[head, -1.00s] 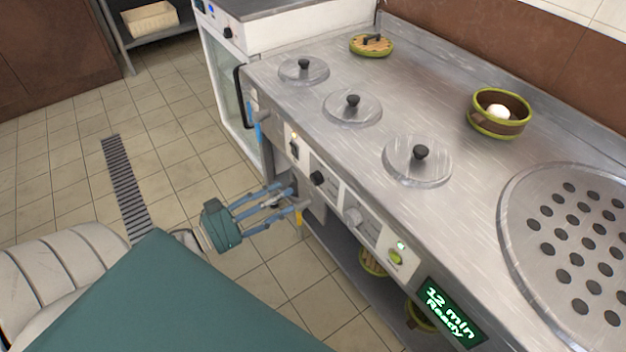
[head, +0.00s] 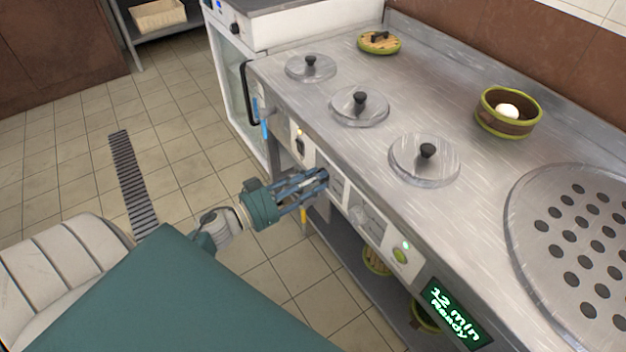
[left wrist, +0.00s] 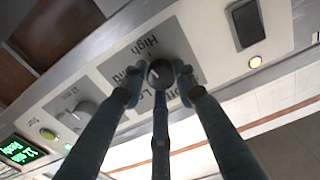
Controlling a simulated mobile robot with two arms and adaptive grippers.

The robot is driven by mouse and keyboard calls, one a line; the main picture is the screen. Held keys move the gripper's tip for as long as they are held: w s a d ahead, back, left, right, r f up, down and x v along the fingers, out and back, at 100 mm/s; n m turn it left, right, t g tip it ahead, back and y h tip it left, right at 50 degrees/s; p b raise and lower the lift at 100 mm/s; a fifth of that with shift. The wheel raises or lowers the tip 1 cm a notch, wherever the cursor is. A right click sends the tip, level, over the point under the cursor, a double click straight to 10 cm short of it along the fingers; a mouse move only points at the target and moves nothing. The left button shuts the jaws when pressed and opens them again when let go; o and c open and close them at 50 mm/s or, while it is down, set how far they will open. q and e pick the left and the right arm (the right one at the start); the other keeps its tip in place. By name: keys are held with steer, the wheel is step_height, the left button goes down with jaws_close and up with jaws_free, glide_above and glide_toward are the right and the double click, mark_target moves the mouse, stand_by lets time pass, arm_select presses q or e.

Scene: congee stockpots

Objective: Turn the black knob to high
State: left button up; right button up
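The black knob (left wrist: 160,73) shows in the left wrist view on a pale panel with the printed words "High" and "Low", partly covered by my fingers. My left gripper (left wrist: 160,80) has its fingers spread around the knob, with the tips close beside it; I cannot tell whether they touch it. In the head view my left gripper (head: 322,176) reaches the front of the steel counter, and its fingers hide the knob there. My right gripper is not in view.
The counter (head: 300,95) carries several lidded pots, a green-rimmed bowl (head: 507,113) and a perforated plate (head: 580,240). A grey knob (head: 362,213), a green button (head: 400,256) and a display reading "12 min Ready" (head: 455,313) are along its front. A black switch (left wrist: 247,22) is beside the knob's panel.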

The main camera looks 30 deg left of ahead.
arm_select(q)
steer(key=c, duration=0.4)
steer(key=m, duration=0.1)
steer(key=m+p, duration=0.1)
steer(key=shift+f+m, duration=0.2)
steer(key=shift+m, duration=0.1)
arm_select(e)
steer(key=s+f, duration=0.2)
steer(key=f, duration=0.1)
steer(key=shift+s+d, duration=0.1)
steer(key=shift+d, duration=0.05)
arm_select(q)
steer(key=o, duration=1.2)
steer(key=shift+a, duration=0.1)
steer(key=shift+c, duration=0.2)
steer(key=shift+s+r, duration=0.1)
steer(key=v, duration=1.2)
